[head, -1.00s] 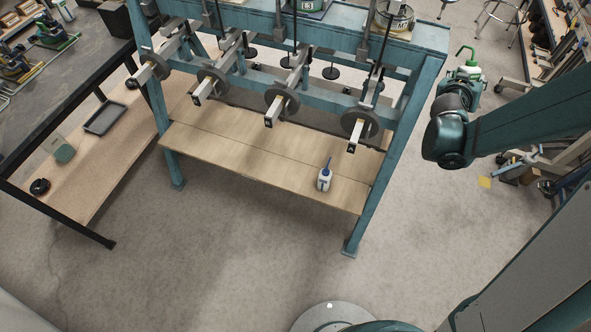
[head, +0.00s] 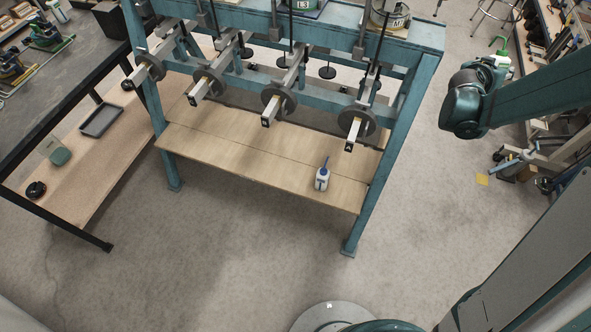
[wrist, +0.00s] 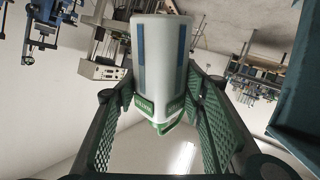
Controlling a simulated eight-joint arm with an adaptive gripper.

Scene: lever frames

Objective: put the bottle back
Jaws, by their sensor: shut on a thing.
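My gripper (wrist: 160,125) is shut on a white bottle (wrist: 158,60) with blue stripes and a green end; the lattice finger pads press it from both sides in the wrist view.
The blue lever frame (head: 400,130) has several levers (head: 357,128) with round weights jutting over the shelf. A dark-legged bench (head: 85,165) with a tray (head: 101,120) stands at left. A workbench and stools are at upper right. The shelf around the second bottle is clear.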

